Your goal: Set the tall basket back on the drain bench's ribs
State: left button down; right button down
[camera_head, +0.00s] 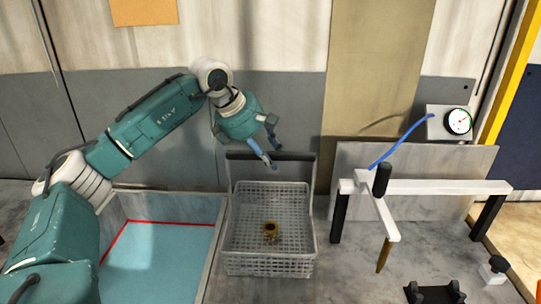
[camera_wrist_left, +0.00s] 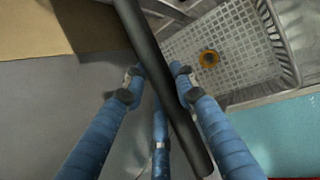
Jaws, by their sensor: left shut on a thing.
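The tall basket (camera_head: 304,232) is a light grey mesh box with upright side arms and a dark handle bar (camera_head: 240,156) across its back. My left gripper (camera_head: 271,156) is shut on this handle bar from above, near its middle. In the left wrist view the dark bar (camera_wrist_left: 150,45) runs between the blue fingers (camera_wrist_left: 158,80), and the basket's mesh (camera_wrist_left: 235,35) shows beyond it. A small brass-coloured part (camera_head: 270,231) lies inside the basket. The basket looks level; its underside is hidden, so I cannot tell whether it touches the ribs. My right gripper is not seen.
An open tank with teal liquid (camera_head: 160,262) and a red line inside stands left of the basket. To the right are a white rail frame (camera_head: 440,187) on dark legs, a blue hose (camera_head: 402,143) and a dial gauge (camera_head: 458,121). A grey wall is close behind.

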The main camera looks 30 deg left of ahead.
pick_arm(q)
jog(key=shift+f, duration=0.1)
jog(key=c, duration=1.2)
grip_release()
jog(key=shift+s+f, duration=0.1)
jog(key=shift+f, duration=0.05)
jog(key=v, duration=1.2)
